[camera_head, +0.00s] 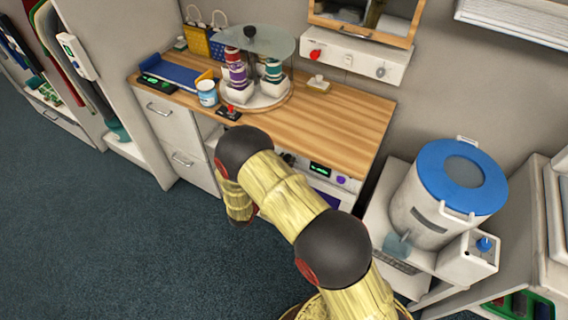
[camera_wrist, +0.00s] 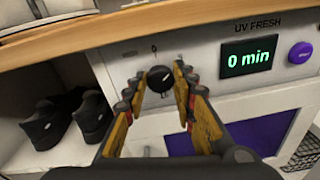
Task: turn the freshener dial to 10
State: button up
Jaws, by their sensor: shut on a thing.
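The freshener dial (camera_wrist: 160,78) is a round black knob with a light pointer mark near its top, on a white panel below the wooden counter. A small "0" is printed above it. My gripper (camera_wrist: 160,76) has one finger on each side of the dial and is shut on it. The green display (camera_wrist: 249,57) reads "0 min" under the words "UV FRESH". The display also shows in the head view (camera_head: 320,169). There my arm hides most of my gripper and the dial.
A purple button (camera_wrist: 300,52) sits right of the display. A dark purple window (camera_wrist: 220,139) is below the panel. Black shoes (camera_wrist: 67,121) stand in the left cubby. A round carousel (camera_head: 255,99) stands on the counter (camera_head: 350,116). A blue-lidded tank (camera_head: 440,200) stands at right.

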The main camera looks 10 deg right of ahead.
jog(key=shift+s+d+f+m+t+y+b, duration=0.1)
jog(key=shift+m+t+y+b, duration=0.2)
jog(key=shift+m+b, duration=2.15)
jog(key=shift+s+d+f+m+t+y+b, duration=0.1)
jog(key=shift+m+y+b, duration=0.3)
jog(key=shift+m+b, duration=2)
jog(key=m+p, duration=0.2)
jog(key=shift+r+m, duration=0.1)
jog(key=shift+m, duration=0.25)
jog(key=o, duration=1.2)
jog(key=shift+w, duration=0.1)
jog(key=shift+c, duration=0.2)
jog(key=shift+a, duration=0.15)
